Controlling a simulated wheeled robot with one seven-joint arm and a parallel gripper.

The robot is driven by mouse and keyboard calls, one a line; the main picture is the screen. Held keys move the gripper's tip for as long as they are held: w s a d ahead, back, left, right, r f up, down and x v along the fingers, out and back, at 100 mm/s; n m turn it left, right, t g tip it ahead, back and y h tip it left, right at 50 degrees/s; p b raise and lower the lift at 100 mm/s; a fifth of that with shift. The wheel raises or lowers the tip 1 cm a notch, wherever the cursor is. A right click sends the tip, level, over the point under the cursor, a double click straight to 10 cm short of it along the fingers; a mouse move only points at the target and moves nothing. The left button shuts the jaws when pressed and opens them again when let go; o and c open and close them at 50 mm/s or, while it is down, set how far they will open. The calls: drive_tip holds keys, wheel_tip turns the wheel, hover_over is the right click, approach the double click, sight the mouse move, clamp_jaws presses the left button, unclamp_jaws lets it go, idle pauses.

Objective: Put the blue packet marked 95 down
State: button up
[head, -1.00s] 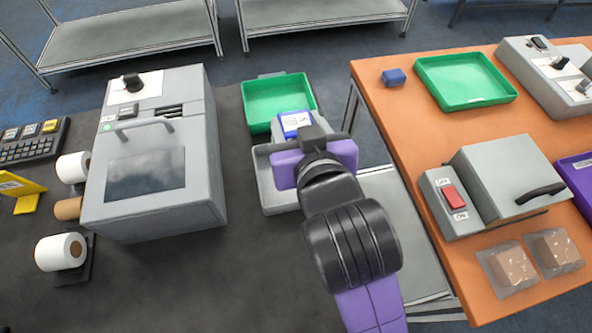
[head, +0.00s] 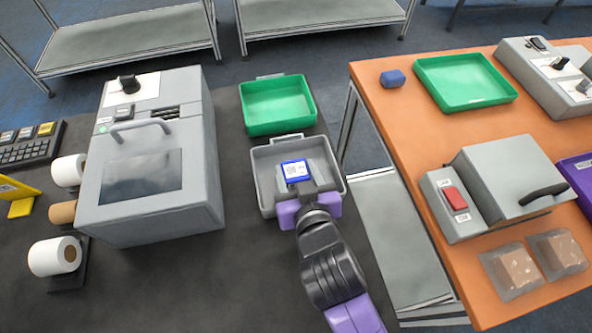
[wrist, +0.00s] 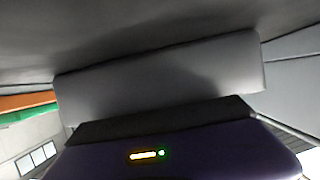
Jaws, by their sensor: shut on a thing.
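The blue packet (head: 294,171) shows a white label with dark print in the head view. Its number is too small to read. My gripper (head: 303,190) is shut on the near side of the packet. The packet is over the grey tray (head: 262,184) on the dark table, label facing up. I cannot tell if it touches the tray floor. In the wrist view, my gripper's purple body (wrist: 170,150) fills the bottom, and the packet cannot be made out with certainty.
A green tray (head: 279,128) stands just behind the grey tray. A large grey machine (head: 155,165) with a dark window is to the left. The orange table (head: 412,130) at right holds another green tray (head: 466,82), a small blue object (head: 393,78) and a grey device (head: 510,172).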

drive_tip(key=shift+s+f+b, duration=0.1)
drive_tip(key=shift+f+b, duration=0.3)
drive_tip(key=shift+f, duration=0.4)
drive_tip(key=o, duration=1.5)
drive_tip(key=shift+s+f, duration=0.1)
drive_tip(key=shift+f, duration=0.1)
drive_tip(key=shift+r+p, duration=0.35)
drive_tip(key=shift+r, duration=0.2)
drive_tip(key=v, duration=1.1)
drive_tip(key=shift+r+b, duration=0.35)
drive_tip(key=shift+r, duration=0.05)
drive_tip(key=shift+s+d+r, duration=0.1)
drive_tip(key=shift+s+r, duration=0.1)
drive_tip(key=shift+s, duration=0.05)
drive_tip(key=shift+r, duration=0.1)
